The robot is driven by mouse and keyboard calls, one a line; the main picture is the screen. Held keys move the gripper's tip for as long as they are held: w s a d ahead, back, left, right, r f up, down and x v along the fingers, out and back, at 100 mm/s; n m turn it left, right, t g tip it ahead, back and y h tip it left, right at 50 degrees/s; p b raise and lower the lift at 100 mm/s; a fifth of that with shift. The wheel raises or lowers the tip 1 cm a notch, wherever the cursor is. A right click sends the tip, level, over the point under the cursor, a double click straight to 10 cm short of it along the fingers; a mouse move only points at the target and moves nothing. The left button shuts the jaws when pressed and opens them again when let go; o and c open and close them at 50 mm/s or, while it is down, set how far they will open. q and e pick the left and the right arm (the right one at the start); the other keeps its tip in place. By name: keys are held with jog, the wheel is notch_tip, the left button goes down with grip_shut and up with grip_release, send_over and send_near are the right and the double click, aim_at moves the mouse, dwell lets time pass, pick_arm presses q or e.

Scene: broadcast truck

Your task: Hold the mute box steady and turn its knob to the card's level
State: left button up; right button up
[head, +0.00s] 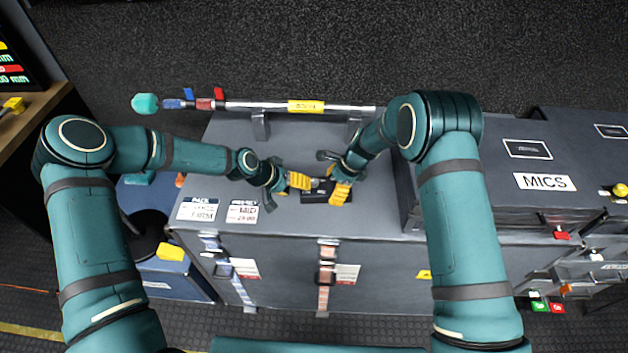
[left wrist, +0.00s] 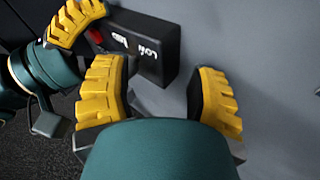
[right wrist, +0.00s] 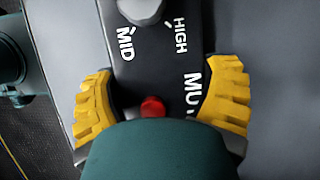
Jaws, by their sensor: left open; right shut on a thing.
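The mute box (head: 313,196) is a small black box lying on the grey case top. My right gripper (right wrist: 165,95) is shut on it, one yellow finger on each side near the red button (right wrist: 152,107). In the right wrist view, a grey knob (right wrist: 140,8) shows at the top edge, with "MID" and "HIGH" marks beside it. My left gripper (left wrist: 160,95) is open by the box's other end, where "LOW" shows. Its finger hides most of the knob in the left wrist view. Two white cards (head: 198,208) (head: 243,211) lie on the case; their print is too small to read surely.
The grey case (head: 290,135) has free top around the box. A boom pole (head: 340,107) with a teal tip rests along its far edge. A raised case labelled "MICS" (head: 500,205) stands at the right. A desk (head: 40,110) is at the left.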

aim_at(314, 181)
pick_arm(q)
jog(key=s+m+t, duration=0.1)
jog(key=s+m+t+h, duration=0.1)
jog(key=s+m, duration=0.1)
jog(key=shift+s+r+t, duration=0.15)
jog(key=shift+r+t, duration=0.15)
jog(key=shift+r, duration=0.05)
jog(key=s+r+m+t, duration=0.1)
jog(key=s+a+r+m+t, duration=0.1)
jog(key=r+m+t, duration=0.1)
jog(key=shift+s+a+r+t, duration=0.15)
jog(key=shift+s+t, duration=0.15)
jog(key=shift+s, duration=0.05)
jog(key=shift+m+t, duration=0.4)
jog(key=shift+m, duration=0.1)
jog(key=x, duration=1)
jog(key=shift+w+d+r, duration=0.25)
jog(key=shift+w+d, duration=0.1)
jog(key=shift+d, duration=0.05)
jog(key=shift+o, duration=0.2)
grip_shut()
